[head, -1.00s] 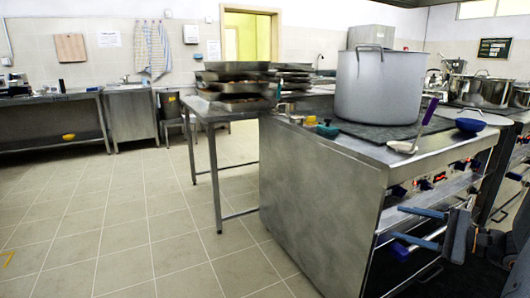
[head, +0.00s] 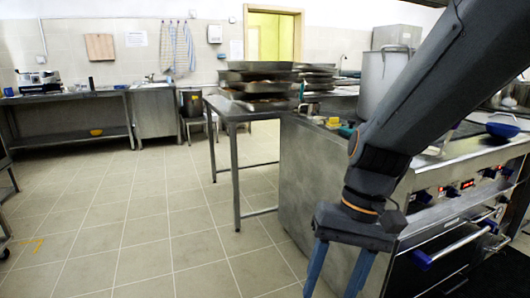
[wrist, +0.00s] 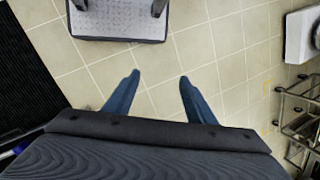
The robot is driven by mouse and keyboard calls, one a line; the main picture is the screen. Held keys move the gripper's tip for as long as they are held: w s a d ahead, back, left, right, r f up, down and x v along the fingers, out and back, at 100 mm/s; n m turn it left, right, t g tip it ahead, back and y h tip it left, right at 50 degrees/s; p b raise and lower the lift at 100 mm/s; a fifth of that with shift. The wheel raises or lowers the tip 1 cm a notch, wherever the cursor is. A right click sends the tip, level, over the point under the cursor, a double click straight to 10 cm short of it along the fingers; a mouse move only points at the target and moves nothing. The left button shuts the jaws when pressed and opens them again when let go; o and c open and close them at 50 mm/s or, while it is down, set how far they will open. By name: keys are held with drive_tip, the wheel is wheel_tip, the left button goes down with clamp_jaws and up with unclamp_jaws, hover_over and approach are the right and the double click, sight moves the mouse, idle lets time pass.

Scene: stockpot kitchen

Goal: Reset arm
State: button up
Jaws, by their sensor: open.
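My gripper (head: 341,276) hangs pointing down in front of the stove block's left front corner, with my dark arm reaching in from the upper right. Its two blue fingers are spread apart with nothing between them. In the wrist view the open fingers (wrist: 158,90) show above bare floor tiles. My arm hides part of the large grey stockpot (head: 380,85) and of the stove top.
The steel stove block (head: 320,190) stands behind my gripper, with oven handles (head: 455,248) on its front. A blue bowl (head: 503,130) sits on top at right. A steel table (head: 222,110) holds stacked trays (head: 258,78). The tiled floor (head: 130,220) at left is clear.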

drive_tip(key=s+d+r+t+h+p, duration=0.2)
drive_tip(key=d+r+p, duration=0.5)
drive_tip(key=p, duration=0.8)
drive_tip(key=shift+s+d+r+n+h+p, duration=0.15)
drive_tip(key=shift+d+r+n+h+p, duration=0.2)
drive_tip(key=shift+r, duration=0.8)
drive_tip(key=shift+a, duration=0.1)
idle(1.3)
